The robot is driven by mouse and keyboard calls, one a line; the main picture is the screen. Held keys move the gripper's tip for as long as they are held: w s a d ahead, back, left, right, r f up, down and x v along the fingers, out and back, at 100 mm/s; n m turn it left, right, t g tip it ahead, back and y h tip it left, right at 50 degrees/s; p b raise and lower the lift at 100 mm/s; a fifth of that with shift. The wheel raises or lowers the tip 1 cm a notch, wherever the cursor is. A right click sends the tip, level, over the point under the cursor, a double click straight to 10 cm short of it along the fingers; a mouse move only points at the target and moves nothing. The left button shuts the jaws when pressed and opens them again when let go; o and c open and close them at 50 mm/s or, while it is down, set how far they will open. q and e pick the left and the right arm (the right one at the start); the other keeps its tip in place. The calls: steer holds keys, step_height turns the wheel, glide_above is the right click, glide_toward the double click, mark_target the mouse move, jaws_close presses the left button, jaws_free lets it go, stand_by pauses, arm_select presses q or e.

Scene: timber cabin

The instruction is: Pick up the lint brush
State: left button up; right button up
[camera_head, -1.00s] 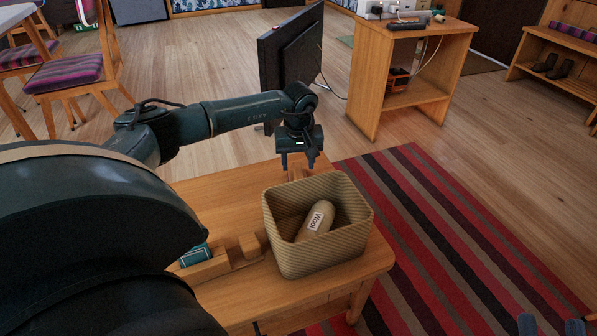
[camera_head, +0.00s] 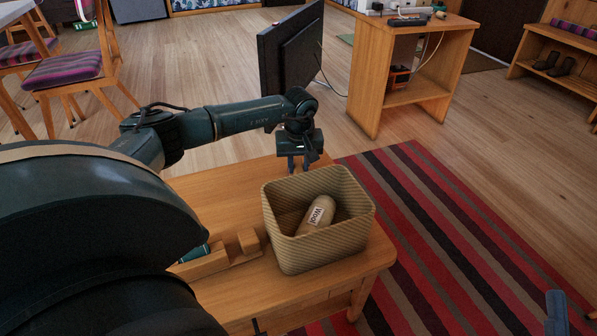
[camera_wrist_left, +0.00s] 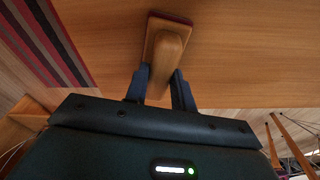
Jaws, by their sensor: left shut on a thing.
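The lint brush (camera_wrist_left: 166,45) shows in the left wrist view, with a wooden handle and a dark red edge on its head. Its handle lies between the two fingers of my left gripper (camera_wrist_left: 160,88), which is shut on it. In the head view my left gripper (camera_head: 298,163) points down at the far side of the table, just behind the basket. The brush cannot be made out there. Part of my right gripper (camera_head: 558,312) shows at the lower right corner; its jaw state is unclear.
A woven basket (camera_head: 318,252) holding a roll labelled "Wool" (camera_head: 319,214) stands on the wooden table (camera_head: 225,200). A wooden holder (camera_head: 235,257) sits left of it. A dark screen (camera_head: 290,55) and a wooden shelf (camera_head: 410,98) stand behind. A striped rug (camera_head: 440,220) lies to the right.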

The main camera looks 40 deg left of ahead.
mark_target(298, 166)
arm_select(q)
steer(key=shift+c, duration=0.8)
steer(key=shift+r, duration=0.15)
